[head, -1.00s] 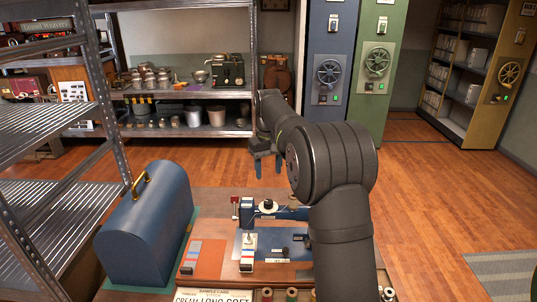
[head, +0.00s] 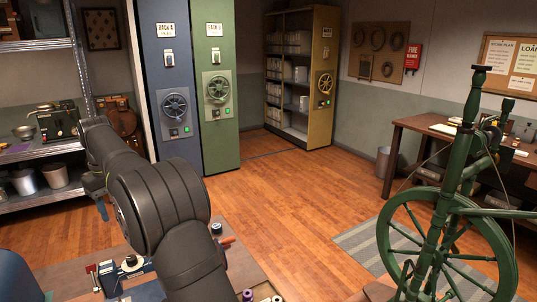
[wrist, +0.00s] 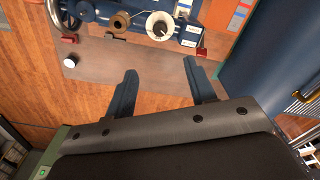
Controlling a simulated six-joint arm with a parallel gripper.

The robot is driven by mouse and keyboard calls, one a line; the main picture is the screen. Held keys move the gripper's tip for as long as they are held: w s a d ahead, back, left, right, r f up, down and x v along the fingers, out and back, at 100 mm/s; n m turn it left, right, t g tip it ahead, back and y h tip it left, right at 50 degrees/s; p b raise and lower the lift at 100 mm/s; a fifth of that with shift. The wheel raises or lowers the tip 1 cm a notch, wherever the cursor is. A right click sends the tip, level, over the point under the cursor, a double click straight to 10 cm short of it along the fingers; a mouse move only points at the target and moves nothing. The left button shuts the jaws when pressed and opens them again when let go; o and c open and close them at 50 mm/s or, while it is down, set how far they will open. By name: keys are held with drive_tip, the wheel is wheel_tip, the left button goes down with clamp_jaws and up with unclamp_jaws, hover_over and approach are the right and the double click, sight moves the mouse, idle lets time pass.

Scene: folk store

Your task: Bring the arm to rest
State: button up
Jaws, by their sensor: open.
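My gripper (wrist: 163,92) is open and empty in the wrist view, its two blue fingers apart with only the table top beyond them. In the head view my gripper (head: 103,211) shows at the left, partly hidden behind my arm. A blue sewing machine (wrist: 105,15) stands on the work table (wrist: 100,62), ahead of my fingers and apart from them. It also shows at the bottom left of the head view (head: 128,268), partly cut off by my arm.
A blue domed cover (wrist: 258,60) stands right of my fingers. A green spinning wheel (head: 440,215) stands at the right. Blue (head: 170,60) and green (head: 213,50) rolling racks stand behind. Metal shelving (head: 40,150) is at the left.

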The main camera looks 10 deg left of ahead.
sight(131, 258)
wheel_tip(131, 258, down, 18)
drive_tip(key=shift+r, duration=0.25)
idle(0.3)
drive_tip(key=shift+r, duration=0.1)
wheel_tip(131, 258, up, 18)
drive_tip(key=f, duration=0.1)
wheel_tip(131, 258, down, 16)
drive_tip(key=shift+f, duration=0.6)
drive_tip(key=m, duration=0.6)
drive_tip(key=shift+m, duration=0.3)
drive_tip(key=m, duration=0.5)
drive_tip(key=shift+m, duration=0.3)
drive_tip(key=shift+r, duration=0.7)
